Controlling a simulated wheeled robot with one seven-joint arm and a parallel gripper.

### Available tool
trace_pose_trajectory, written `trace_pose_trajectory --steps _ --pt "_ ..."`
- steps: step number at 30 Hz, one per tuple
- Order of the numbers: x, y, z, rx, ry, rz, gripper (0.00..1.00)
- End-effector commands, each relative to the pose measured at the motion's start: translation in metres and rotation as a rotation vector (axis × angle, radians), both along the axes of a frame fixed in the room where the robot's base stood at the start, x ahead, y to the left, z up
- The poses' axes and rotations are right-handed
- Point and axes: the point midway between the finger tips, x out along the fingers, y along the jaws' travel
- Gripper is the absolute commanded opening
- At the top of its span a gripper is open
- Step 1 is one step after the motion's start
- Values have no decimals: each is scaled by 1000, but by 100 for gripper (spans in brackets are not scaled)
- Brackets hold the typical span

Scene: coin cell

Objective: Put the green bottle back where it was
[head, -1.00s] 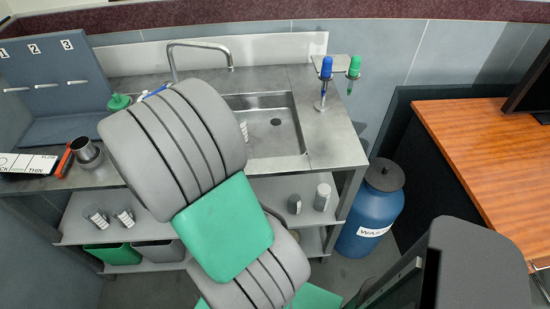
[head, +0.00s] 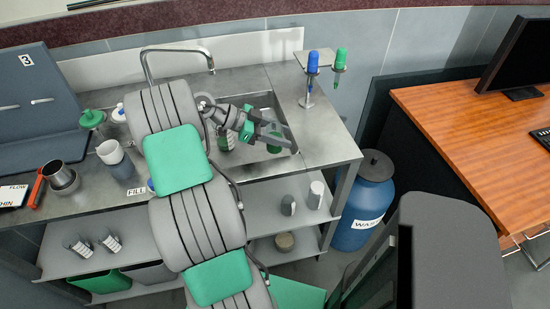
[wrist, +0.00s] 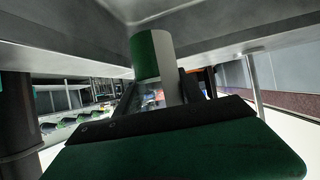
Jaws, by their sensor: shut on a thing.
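My gripper (head: 276,138) reaches over the sink (head: 262,103) in the head view. It is shut on the green bottle, whose green side (head: 273,148) shows between and below the fingers. In the wrist view the green bottle (wrist: 146,56) is a cylinder, green on one side and pale on the other, between the two fingers. Its lower part is hidden by the gripper. I cannot tell whether it touches the sink floor.
A striped item (head: 226,142) is in the sink beside my arm. A stand holds blue (head: 313,62) and green (head: 341,58) tools at right. A blue waste bin (head: 363,205) stands beside the counter.

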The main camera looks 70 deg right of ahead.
Motion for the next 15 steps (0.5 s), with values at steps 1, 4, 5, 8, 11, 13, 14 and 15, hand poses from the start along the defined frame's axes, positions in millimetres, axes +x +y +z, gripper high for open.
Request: trace_pose_trajectory --steps 1,4,5,8,11,13,14,15 --pt "-1 0 -8 4 3 0 0" --pt "-1 0 -23 2 3 1 0" --pt "-1 0 -26 3 3 1 0" --pt "0 1 -39 5 3 3 0" --pt "0 1 -56 5 4 4 0" --pt "1 0 -62 2 2 5 0" --pt "1 0 -63 1 1 5 0" --pt "2 0 -63 1 0 6 0"
